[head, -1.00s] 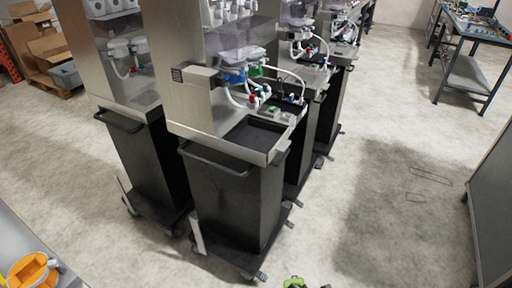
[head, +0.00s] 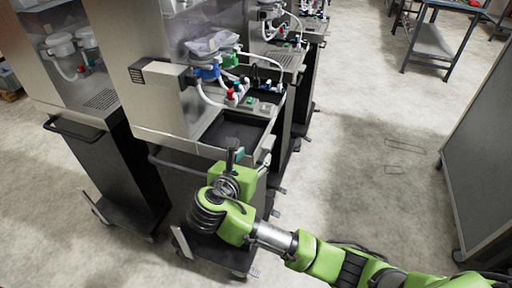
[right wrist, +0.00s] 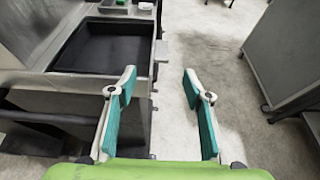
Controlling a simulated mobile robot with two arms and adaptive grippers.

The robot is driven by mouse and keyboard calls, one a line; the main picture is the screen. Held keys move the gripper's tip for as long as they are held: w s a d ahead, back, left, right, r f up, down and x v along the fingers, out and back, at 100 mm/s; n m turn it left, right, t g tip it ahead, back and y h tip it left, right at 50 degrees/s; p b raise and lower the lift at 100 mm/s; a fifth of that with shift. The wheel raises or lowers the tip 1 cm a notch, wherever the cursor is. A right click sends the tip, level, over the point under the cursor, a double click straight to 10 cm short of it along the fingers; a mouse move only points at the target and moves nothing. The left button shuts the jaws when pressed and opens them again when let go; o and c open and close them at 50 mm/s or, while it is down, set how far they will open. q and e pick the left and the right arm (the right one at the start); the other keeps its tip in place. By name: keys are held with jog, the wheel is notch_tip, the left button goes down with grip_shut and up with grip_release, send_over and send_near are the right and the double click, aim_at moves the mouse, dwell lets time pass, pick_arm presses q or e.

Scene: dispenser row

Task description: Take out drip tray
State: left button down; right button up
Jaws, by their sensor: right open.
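The drip tray (head: 235,132) is a black, shallow rectangular pan set in the steel counter of the nearest dispenser. It also shows in the right wrist view (right wrist: 100,52), empty, at the upper left. My right gripper (head: 236,153) is at the front edge of that dispenser, close to the tray in the head view. In the right wrist view my right gripper (right wrist: 158,82) is open and empty, its teal-padded fingers apart, with the tray left of and beyond them. The gripper partly covers the counter's front in the head view. My left gripper is not in view.
The dispenser has a black bar handle (right wrist: 45,117) on its front and valves with tubes (head: 235,95) above the tray. Another dispenser (head: 75,100) stands at the left, more behind. Open floor (head: 345,175) lies to the right, before a grey panel (head: 485,150).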

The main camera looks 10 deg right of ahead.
aim_at(268, 140)
jog(key=x, duration=1.2)
jog(key=shift+w+d+f, duration=0.2)
grip_shut()
jog(key=shift+r+p, duration=0.1)
jog(key=shift+p, duration=0.2)
jog(key=shift+r+p, duration=0.15)
jog(key=shift+p, duration=0.4)
jog(key=shift+r, duration=0.1)
